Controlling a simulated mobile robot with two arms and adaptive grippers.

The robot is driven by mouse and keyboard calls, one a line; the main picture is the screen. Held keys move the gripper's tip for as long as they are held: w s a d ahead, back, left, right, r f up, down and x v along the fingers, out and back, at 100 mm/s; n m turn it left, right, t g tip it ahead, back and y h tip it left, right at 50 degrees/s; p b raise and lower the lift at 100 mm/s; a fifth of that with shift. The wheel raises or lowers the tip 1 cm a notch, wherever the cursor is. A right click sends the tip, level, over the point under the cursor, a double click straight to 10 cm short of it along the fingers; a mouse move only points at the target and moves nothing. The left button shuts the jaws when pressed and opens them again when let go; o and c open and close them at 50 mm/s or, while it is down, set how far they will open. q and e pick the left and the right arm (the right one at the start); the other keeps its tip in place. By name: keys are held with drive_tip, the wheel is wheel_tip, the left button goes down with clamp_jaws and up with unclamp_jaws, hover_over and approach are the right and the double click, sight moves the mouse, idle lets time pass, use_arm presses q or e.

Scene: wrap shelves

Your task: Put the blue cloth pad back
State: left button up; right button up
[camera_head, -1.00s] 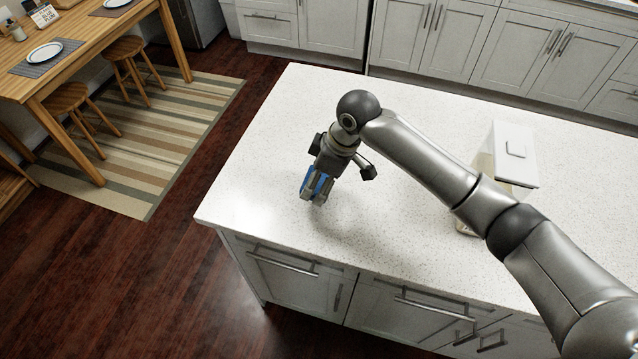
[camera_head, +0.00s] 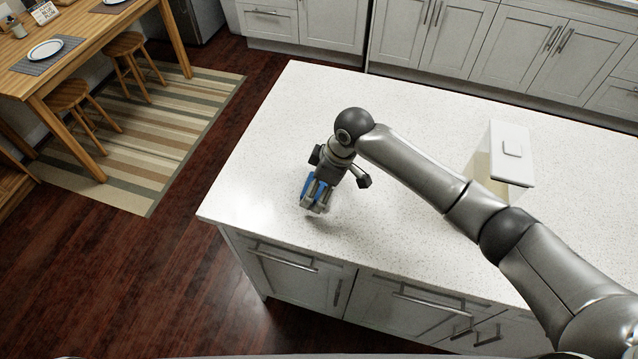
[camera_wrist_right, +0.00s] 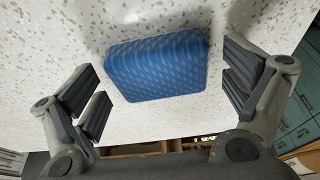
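The blue cloth pad (camera_wrist_right: 155,65) lies on the white speckled countertop (camera_wrist_right: 40,50). In the right wrist view it sits between the two spread fingers of my right gripper (camera_wrist_right: 168,85), with a gap on each side. In the head view only some blue of the pad (camera_head: 309,187) shows, mostly hidden behind the right gripper (camera_head: 316,203). The right gripper points down at the countertop near its left end and is open. My left gripper is not in view.
A white box-like holder (camera_head: 511,150) with a flat lid stands on the countertop to the right, partly behind my right arm. The rest of the counter is clear. A wooden table (camera_head: 90,55), stools (camera_head: 125,50) and a striped rug (camera_head: 170,135) are on the floor at left.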

drive_tip(key=b+v, duration=0.2)
drive_tip(key=v, duration=1)
drive_tip(key=shift+r, duration=0.15)
